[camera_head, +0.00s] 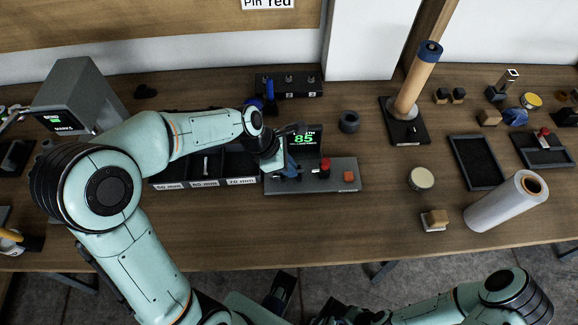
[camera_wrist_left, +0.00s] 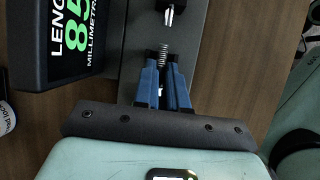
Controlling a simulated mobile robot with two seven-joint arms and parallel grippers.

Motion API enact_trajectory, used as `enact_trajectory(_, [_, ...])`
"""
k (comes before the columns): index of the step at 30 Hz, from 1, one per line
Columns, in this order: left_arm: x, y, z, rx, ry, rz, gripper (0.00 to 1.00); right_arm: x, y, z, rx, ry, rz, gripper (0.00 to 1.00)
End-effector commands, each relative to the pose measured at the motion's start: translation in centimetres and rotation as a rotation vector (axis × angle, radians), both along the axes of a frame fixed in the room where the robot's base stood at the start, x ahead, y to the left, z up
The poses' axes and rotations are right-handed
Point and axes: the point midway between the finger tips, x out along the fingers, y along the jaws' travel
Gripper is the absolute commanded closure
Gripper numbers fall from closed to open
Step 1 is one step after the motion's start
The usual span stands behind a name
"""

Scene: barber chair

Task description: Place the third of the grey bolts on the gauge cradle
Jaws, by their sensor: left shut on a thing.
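The gauge (camera_head: 300,188) is a grey block on the bench with a dark display (camera_head: 306,138) reading 85; the display also shows in the left wrist view (camera_wrist_left: 72,38). My left gripper (camera_head: 290,172) is over the left part of the gauge. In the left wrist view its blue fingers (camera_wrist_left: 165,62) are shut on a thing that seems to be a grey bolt. A ribbed metal piece (camera_wrist_left: 165,51) shows at the fingertips, short of a dark post (camera_wrist_left: 174,13). The cradle is mostly hidden by the gripper. My right gripper (camera_head: 332,312) is partly seen at the bottom edge.
Labelled bins (camera_head: 205,182) stand left of the gauge, one holding a bolt (camera_head: 206,165). A black rack (camera_head: 289,84) is behind, a dark ring (camera_head: 349,121) to the right.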

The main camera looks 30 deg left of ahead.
Motion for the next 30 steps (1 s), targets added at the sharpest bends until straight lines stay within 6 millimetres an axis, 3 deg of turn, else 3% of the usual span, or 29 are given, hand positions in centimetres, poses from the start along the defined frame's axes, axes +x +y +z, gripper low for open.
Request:
enact_trajectory(10, [0.0,0.0,-0.3,0.0,0.001,0.0,1.0,0.0,0.0,0.0,0.0,-0.002,0.0,0.78])
enact_trajectory(12, [0.0,0.0,-0.3,0.0,0.0,-0.001,0.72,0.1,0.0,0.0,0.0,-0.002,0.0,0.78])
enact_trajectory(13, [0.0,0.0,-0.3,0.0,0.0,-0.001,0.63,0.1,0.0,0.0,0.0,-0.002,0.0,0.78])
enact_trajectory(23, [0.0,0.0,0.1,0.001,-0.001,0.0,0.63,0.0,0.0,0.1,0.001,-0.002,0.0,0.78])
enact_trajectory(30, [-0.7,1.5,3.6,0.002,-0.006,0.001,0.63,-0.1,0.0,0.8,0.001,0.008,0.003,0.78])
